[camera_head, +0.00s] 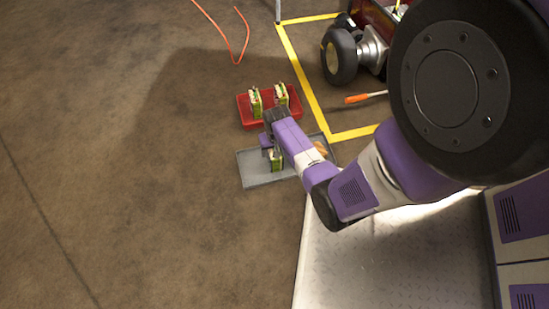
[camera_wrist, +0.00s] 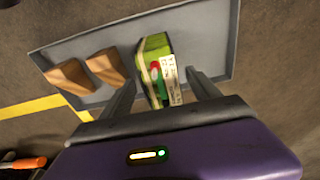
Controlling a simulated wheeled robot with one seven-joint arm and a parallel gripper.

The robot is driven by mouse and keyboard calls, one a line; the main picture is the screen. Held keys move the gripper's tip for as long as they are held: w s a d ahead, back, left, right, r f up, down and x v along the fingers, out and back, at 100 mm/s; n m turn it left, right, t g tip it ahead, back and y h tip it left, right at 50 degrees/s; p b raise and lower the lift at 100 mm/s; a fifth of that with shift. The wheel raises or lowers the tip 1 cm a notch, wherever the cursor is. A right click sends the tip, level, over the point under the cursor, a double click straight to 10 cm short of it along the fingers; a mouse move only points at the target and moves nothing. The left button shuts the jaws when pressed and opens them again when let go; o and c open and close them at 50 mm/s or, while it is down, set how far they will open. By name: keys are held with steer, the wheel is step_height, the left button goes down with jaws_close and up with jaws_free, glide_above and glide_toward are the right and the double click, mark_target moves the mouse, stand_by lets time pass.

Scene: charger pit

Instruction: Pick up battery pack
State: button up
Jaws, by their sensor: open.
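A green battery pack (camera_wrist: 153,62) with a white label stands in a grey tray (camera_wrist: 70,44) in the wrist view. It also shows in the head view (camera_head: 276,160), partly hidden by my arm. My gripper (camera_wrist: 162,88) is open above the tray, with one finger on each side of the pack. I cannot tell whether the fingers touch it. Two more battery packs, one on the left (camera_head: 256,102) and one on the right (camera_head: 281,94), stand in a red tray (camera_head: 244,112) just beyond the grey tray.
Two brown wooden blocks (camera_wrist: 105,66) lie in the grey tray beside the pack. An orange-handled screwdriver (camera_head: 357,98) lies inside a yellow floor line (camera_head: 305,85), near a wheeled vehicle (camera_head: 342,55). An orange cable (camera_head: 228,42) lies at the back. The floor on the left is clear.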

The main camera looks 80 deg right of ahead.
step_height(320, 180, down, 4)
steer(key=shift+w+r+b, duration=0.15)
steer(key=shift+b, duration=0.95)
steer(key=shift+r, duration=0.1)
jaws_close()
steer(key=shift+d+r, duration=0.1)
steer(key=shift+d, duration=0.05)
